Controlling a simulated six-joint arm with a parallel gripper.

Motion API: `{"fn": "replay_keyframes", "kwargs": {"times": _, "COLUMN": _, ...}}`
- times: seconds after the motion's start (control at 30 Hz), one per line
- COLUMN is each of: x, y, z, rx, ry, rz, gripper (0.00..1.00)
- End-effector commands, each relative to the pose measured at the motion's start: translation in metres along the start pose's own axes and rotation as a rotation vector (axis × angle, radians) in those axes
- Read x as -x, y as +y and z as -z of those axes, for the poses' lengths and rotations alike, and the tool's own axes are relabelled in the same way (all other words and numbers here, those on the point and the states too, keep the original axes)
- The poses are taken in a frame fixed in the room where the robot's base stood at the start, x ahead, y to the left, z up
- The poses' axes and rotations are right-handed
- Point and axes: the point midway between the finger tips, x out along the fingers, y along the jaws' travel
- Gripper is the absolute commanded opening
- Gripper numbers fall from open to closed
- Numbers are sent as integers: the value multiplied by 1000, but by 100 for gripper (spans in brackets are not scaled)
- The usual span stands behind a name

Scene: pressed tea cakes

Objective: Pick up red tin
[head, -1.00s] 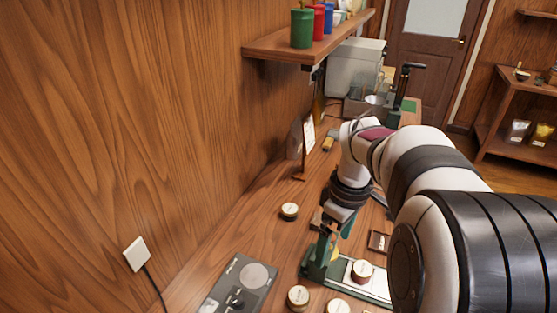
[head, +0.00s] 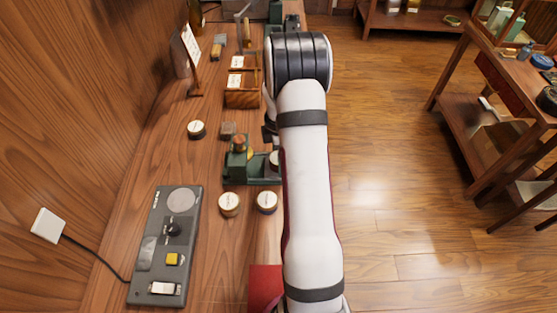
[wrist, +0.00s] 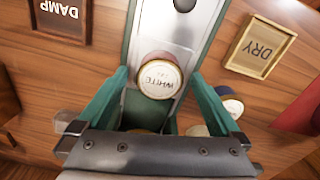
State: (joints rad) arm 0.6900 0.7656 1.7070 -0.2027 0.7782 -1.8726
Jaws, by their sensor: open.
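A tin with a reddish side and a cream lid marked WHITE (wrist: 160,78) stands upright on the pale plate (wrist: 172,25) of a green press in the wrist view. In the head view the tin (head: 274,160) is mostly hidden by my arm, on the green press (head: 250,172). My gripper (wrist: 159,82) is open, its teal fingers spread on the left and right. The tin shows between and beyond the fingertips, and no grip on it is visible. In the head view the fingers are hidden behind my arm.
Other round tins stand on the bench (head: 196,129), (head: 229,204), (head: 266,202). The wrist view shows a DAMP sign (wrist: 60,15), a DRY tray (wrist: 258,47) and a dark blue tin (wrist: 233,106). A grey scale-like device (head: 165,245) and a red mat (head: 264,285) lie nearer.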

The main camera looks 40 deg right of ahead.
Motion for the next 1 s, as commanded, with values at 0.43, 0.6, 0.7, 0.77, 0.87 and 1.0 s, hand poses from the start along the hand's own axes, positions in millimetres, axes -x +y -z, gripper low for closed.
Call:
{"fn": "replay_keyframes", "kwargs": {"times": 0.43, "x": -7, "y": 0, "z": 0, "rx": 0, "ry": 0, "rz": -1, "gripper": 69}}
{"fn": "replay_keyframes", "kwargs": {"times": 0.6, "x": -7, "y": 0, "z": 0, "rx": 0, "ry": 0, "rz": -1, "gripper": 39}}
{"fn": "replay_keyframes", "kwargs": {"times": 0.7, "x": -7, "y": 0, "z": 0, "rx": 0, "ry": 0, "rz": -1, "gripper": 21}}
{"fn": "replay_keyframes", "kwargs": {"times": 0.77, "x": -7, "y": 0, "z": 0, "rx": 0, "ry": 0, "rz": -1, "gripper": 11}}
{"fn": "replay_keyframes", "kwargs": {"times": 0.87, "x": -7, "y": 0, "z": 0, "rx": 0, "ry": -1, "rz": -1, "gripper": 11}}
{"fn": "replay_keyframes", "kwargs": {"times": 1.0, "x": -6, "y": 0, "z": 0, "rx": 0, "ry": 0, "rz": -1, "gripper": 11}}
